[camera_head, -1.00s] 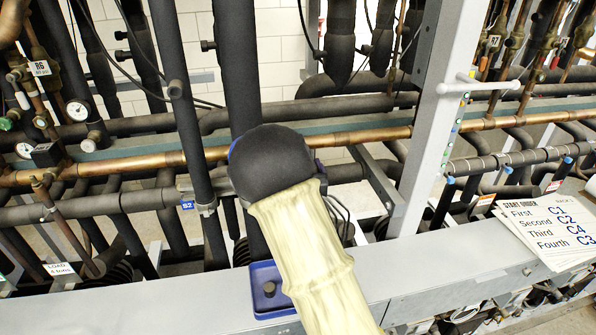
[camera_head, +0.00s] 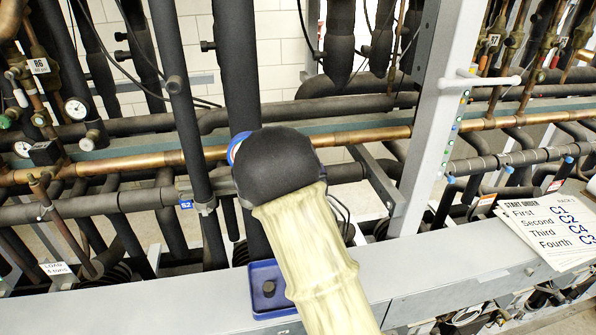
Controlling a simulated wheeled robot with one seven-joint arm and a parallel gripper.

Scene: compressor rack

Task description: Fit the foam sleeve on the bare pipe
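A bare copper-coloured pipe (camera_head: 120,166) runs across the rack from the left and continues at the right (camera_head: 370,135). My arm, in a cream cover, reaches up from the bottom with a dark rounded wrist and a blue ring at its upper left. The wrist hides the middle stretch of the copper pipe. My gripper is hidden behind the wrist, so its fingers and anything in them cannot be seen. I cannot pick out a separate foam sleeve; dark foam-like covering shows on many neighbouring pipes, such as the horizontal pipe (camera_head: 80,212) below the copper one.
A blue tray (camera_head: 259,306) with a small dark knob-like piece sits on the grey front ledge (camera_head: 130,312). A grey upright post (camera_head: 437,130) stands right of my wrist. Upright dark pipes (camera_head: 185,100) crowd the left. Papers marked "START ORDER" (camera_head: 545,225) lie at right.

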